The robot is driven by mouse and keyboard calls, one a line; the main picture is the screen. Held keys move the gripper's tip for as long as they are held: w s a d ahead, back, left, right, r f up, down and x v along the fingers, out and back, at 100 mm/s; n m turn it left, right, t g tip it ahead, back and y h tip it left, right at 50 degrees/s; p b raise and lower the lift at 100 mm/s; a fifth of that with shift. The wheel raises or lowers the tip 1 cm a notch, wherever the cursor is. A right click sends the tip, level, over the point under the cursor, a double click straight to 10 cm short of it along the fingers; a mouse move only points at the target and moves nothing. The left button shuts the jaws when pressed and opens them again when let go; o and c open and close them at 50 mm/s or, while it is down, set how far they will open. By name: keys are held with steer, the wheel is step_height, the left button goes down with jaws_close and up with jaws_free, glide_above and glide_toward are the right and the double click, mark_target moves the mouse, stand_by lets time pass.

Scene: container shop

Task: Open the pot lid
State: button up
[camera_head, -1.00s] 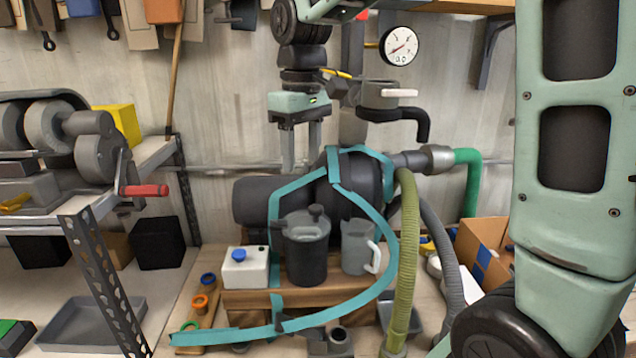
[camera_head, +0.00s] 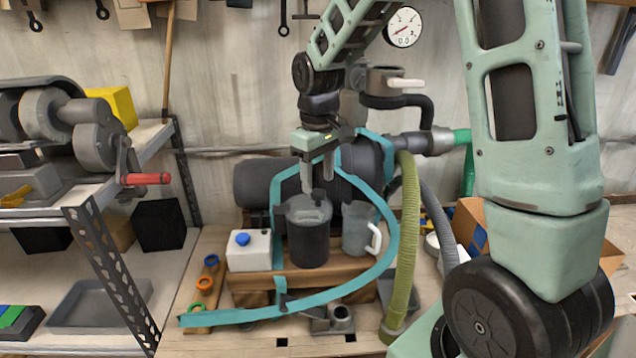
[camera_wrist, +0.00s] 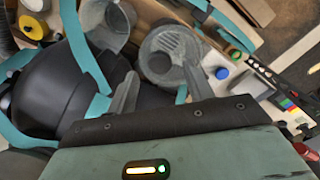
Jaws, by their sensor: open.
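A dark grey pot (camera_head: 308,243) stands on a wooden block on the bench. Its round top shows a lighter, hollow-looking surface, and in the wrist view the pot (camera_wrist: 165,52) shows a ridged round face. I see no knob on top now, and I cannot make out where the lid is. A dark upright part shows at the pot's left side. My gripper (camera_head: 317,182) is open, fingers pointing down, just above the pot's rim. Nothing shows between the fingers. In the wrist view the fingers are on either side of the pot's near edge.
A grey jug (camera_head: 356,230) with a white handle stands close right of the pot. A white box (camera_head: 248,252) with a blue cap is at its left. A teal strap (camera_head: 393,245) loops around them. A green hose (camera_head: 409,200) hangs at right; a dark machine is behind.

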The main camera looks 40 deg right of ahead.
mark_target(303, 201)
steer(key=shift+f, duration=1.45)
jaws_close()
